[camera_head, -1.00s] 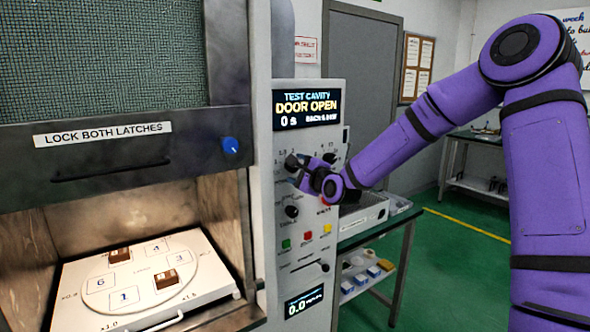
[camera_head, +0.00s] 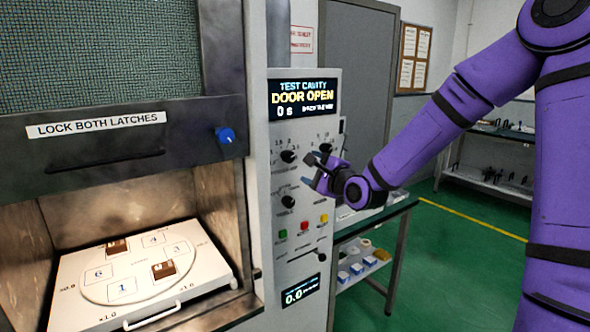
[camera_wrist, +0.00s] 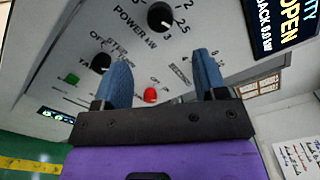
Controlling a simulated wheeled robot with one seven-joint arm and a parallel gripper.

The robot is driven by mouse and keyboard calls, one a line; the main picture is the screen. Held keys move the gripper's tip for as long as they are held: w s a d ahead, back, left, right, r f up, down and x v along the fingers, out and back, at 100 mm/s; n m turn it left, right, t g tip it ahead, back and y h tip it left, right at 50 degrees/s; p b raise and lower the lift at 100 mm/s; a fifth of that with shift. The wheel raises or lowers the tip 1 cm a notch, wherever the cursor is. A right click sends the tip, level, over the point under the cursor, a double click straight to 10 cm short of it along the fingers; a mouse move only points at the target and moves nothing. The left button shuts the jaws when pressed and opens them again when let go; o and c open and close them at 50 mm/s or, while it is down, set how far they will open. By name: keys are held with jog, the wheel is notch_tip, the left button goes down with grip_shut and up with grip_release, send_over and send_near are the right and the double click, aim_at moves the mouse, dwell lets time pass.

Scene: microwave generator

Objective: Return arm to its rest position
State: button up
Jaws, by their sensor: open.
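My gripper (camera_head: 312,171) is in front of the control panel (camera_head: 330,230) of the test cavity, at the height of its knobs. In the wrist view my gripper (camera_wrist: 162,85) has its two blue fingers apart with nothing between them. Beyond the fingers are the black POWER kW knob (camera_wrist: 160,16), a smaller black knob (camera_wrist: 101,62), a red button (camera_wrist: 150,95) and a green button (camera_wrist: 72,80). My purple arm reaches in from the right. In the head view the display (camera_head: 304,98) reads DOOR OPEN and 0 s.
The cavity is open, with a white tray (camera_head: 75,300) holding two brown blocks (camera_head: 163,269) on numbered spots. The raised door (camera_head: 110,150) has a blue latch knob (camera_head: 225,135). A shelf table (camera_head: 385,215) stands behind the panel. Green floor is clear at right.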

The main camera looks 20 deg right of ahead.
jog(key=s+d+r+n+g+h, duration=0.1)
jog(key=s+n+g, duration=0.3)
jog(key=s, duration=0.8)
jog(key=s+d+r+n+g+h, duration=0.1)
jog(key=s+r+n+g+h, duration=0.1)
jog(key=s+n, duration=0.7)
jog(key=s+d+r+n+g+h, duration=0.1)
jog(key=s+n+g, duration=0.5)
jog(key=s, duration=1.1)
notch_tip(320, 180, up, 3)
jog(key=shift+s+d+f+n+h, duration=0.2)
jog(key=shift+n+h, duration=0.2)
jog(key=shift+h, duration=0.4)
jog(key=shift+w, duration=0.1)
jog(key=shift+c, duration=0.5)
